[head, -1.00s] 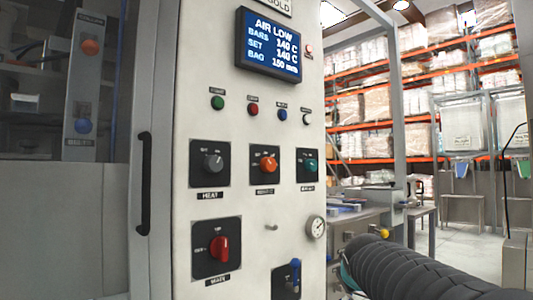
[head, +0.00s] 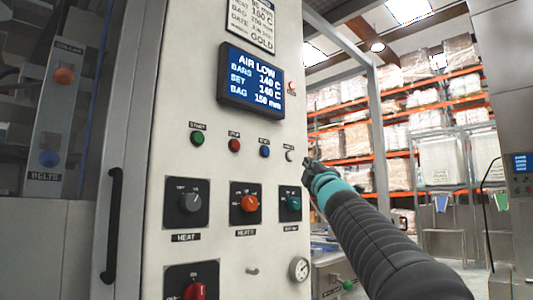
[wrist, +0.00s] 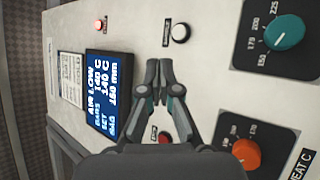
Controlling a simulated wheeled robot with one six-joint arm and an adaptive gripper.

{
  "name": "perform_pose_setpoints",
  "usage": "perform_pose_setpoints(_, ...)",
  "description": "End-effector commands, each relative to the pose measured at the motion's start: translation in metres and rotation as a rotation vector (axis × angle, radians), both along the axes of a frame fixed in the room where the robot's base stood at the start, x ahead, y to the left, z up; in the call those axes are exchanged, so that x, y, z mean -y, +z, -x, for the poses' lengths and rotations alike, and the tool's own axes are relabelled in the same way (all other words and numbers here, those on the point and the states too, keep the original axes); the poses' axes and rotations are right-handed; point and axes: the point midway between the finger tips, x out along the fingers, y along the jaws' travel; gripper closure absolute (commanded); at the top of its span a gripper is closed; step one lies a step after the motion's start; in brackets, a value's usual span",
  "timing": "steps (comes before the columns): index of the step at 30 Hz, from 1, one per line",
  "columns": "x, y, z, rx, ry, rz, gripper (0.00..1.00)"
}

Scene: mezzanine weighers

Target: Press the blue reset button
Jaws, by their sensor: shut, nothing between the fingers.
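The blue button (head: 265,152) sits on the cream panel, third in a row with a green button (head: 197,138), a red button (head: 234,145) and a white button (head: 290,156). My gripper (head: 308,164) shows just right of the white button, in front of the panel's right edge. In the wrist view my gripper (wrist: 156,92) is shut and empty, its tips pointing at the panel between the white button (wrist: 180,32) and the red button (wrist: 163,137). The blue button does not show there; the fingers seem to cover it. Contact cannot be told.
A lit screen (head: 251,80) is above the buttons. Another blue button (head: 49,158) is on a separate post at far left. A black handle (head: 112,225) runs beside the panel.

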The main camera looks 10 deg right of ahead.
Motion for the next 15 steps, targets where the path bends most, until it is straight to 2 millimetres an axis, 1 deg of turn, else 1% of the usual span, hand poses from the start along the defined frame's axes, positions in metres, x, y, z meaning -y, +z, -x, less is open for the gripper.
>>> perform_pose_setpoints(1, -0.005, 0.014, 0.008, 0.043, 0.0, 0.045, 1.0)
perform_pose_setpoints(3, -0.013, 0.029, 0.019, 0.099, -0.003, 0.113, 1.0)
perform_pose_setpoints(5, -0.02, 0.037, 0.025, 0.141, -0.006, 0.173, 1.0)
perform_pose_setpoints(9, -0.028, 0.043, 0.033, 0.195, -0.02, 0.258, 1.0)
perform_pose_setpoints(15, -0.028, 0.043, 0.033, 0.199, -0.035, 0.279, 1.0)
